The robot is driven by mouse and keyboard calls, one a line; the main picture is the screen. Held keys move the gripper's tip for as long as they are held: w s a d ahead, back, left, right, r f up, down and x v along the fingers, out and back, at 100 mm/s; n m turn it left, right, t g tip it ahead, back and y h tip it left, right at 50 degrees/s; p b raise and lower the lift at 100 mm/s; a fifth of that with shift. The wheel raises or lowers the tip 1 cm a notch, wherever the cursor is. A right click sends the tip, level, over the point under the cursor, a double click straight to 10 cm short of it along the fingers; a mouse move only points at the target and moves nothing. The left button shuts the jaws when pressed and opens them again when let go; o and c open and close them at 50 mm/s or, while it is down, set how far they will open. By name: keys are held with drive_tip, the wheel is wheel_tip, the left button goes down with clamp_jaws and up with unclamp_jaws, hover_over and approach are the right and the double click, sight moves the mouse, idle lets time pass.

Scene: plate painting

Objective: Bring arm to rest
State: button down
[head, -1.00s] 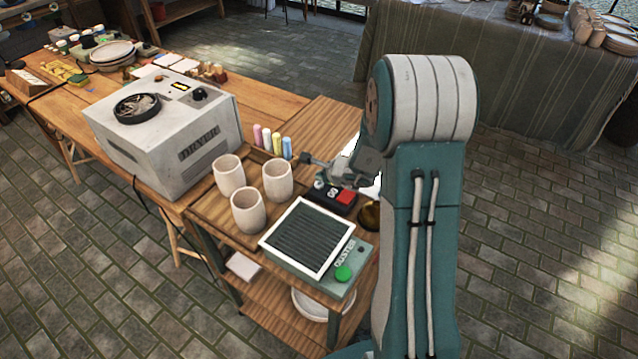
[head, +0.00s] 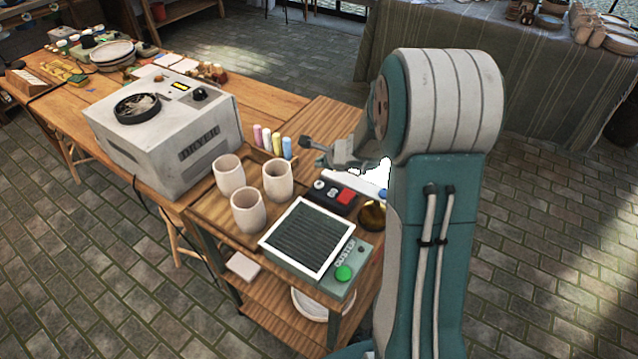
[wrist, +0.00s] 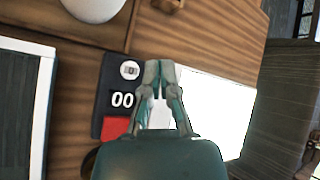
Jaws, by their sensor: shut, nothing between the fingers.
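My arm stands at the right of the head view, and its large links hide part of the table behind it. My gripper (head: 318,152) is above the small table, near the back edge, past the black timer. In the wrist view my gripper (wrist: 160,75) is shut with its fingertips together and nothing between them. The black timer (wrist: 121,98) with a red button lies below and to the left of the fingers. A white sheet (wrist: 208,112) lies to the right of them.
Several pale cups (head: 248,210) stand on a wooden tray (head: 203,208). A duster (head: 305,237) with a green button sits at the front. A dryer (head: 165,135) stands left. Several coloured sticks (head: 277,143) stand behind the cups. A brass bowl (head: 372,214) is beside my arm.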

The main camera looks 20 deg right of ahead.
idle(0.4)
drive_tip(key=s+a+r+n+g+y, duration=0.2)
drive_tip(key=s+a+r+n, duration=1)
drive_tip(key=a+r+n, duration=0.15)
drive_tip(key=s+d+r+n+h, duration=0.1)
drive_tip(key=s+r+n+h, duration=0.1)
drive_tip(key=s+n, duration=0.3)
drive_tip(key=s+d+r+n+g+h, duration=0.1)
drive_tip(key=s+n, duration=0.4)
drive_tip(key=s, duration=0.7)
drive_tip(key=shift+s+r+h, duration=0.3)
drive_tip(key=shift+r+h, duration=0.4)
drive_tip(key=shift+d, duration=0.1)
